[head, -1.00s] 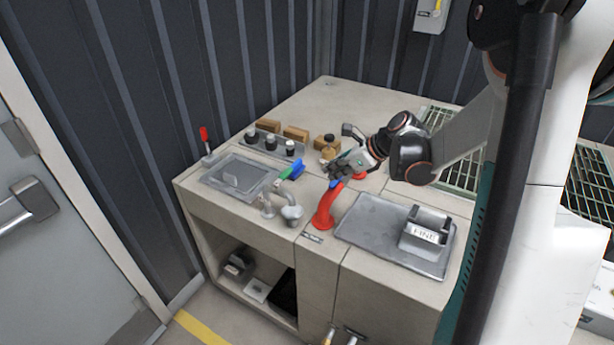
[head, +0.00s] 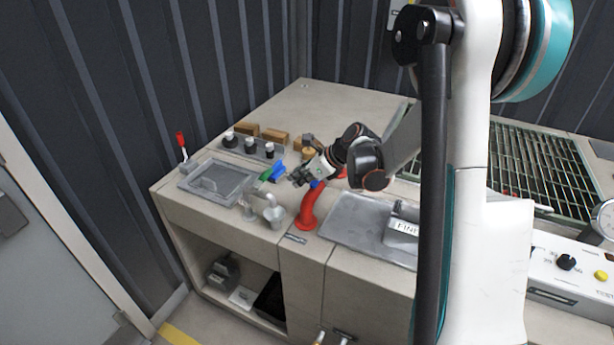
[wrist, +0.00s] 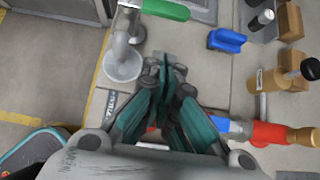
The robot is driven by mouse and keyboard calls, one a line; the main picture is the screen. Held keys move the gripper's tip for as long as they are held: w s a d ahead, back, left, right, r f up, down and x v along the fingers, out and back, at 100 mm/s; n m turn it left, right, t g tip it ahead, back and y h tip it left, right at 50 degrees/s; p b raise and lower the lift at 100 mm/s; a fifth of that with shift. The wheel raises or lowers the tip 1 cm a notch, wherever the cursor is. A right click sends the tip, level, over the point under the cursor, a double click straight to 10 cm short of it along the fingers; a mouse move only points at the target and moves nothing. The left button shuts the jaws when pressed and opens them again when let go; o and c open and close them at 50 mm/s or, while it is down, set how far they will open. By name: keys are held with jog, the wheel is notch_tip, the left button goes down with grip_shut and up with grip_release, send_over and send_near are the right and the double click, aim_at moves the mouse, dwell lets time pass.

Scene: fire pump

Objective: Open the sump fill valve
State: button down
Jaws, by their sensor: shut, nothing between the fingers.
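No readable label tells me which part is the sump fill valve. A green lever handle (head: 266,175) sits above a grey spout and cup (head: 274,216) at the bench front; the handle also shows at the top of the wrist view (wrist: 166,9). A blue handle (head: 279,171) stands just behind it, also in the wrist view (wrist: 227,40). My gripper (head: 292,180) is shut and empty, just right of these handles and above the bench. In the wrist view my fingertips (wrist: 167,66) point between the cup and the blue handle, apart from both.
A red curved pipe (head: 307,210) rises just below and right of my gripper. Black-capped bottles (head: 250,147) and tan blocks (head: 274,136) stand behind. A grey tray (head: 345,228) is at right, a basin (head: 217,180) at left, with a red lever (head: 182,146) beyond.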

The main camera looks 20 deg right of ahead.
aim_at(264, 178)
jog(key=w+a, duration=0.1)
jog(key=w+a+f+b, duration=0.1)
jog(key=w, duration=0.1)
jog(key=w+a, duration=0.1)
jog(key=shift+w+a+f, duration=0.15)
jog(key=shift+a+f, duration=0.1)
jog(key=shift+a, duration=0.05)
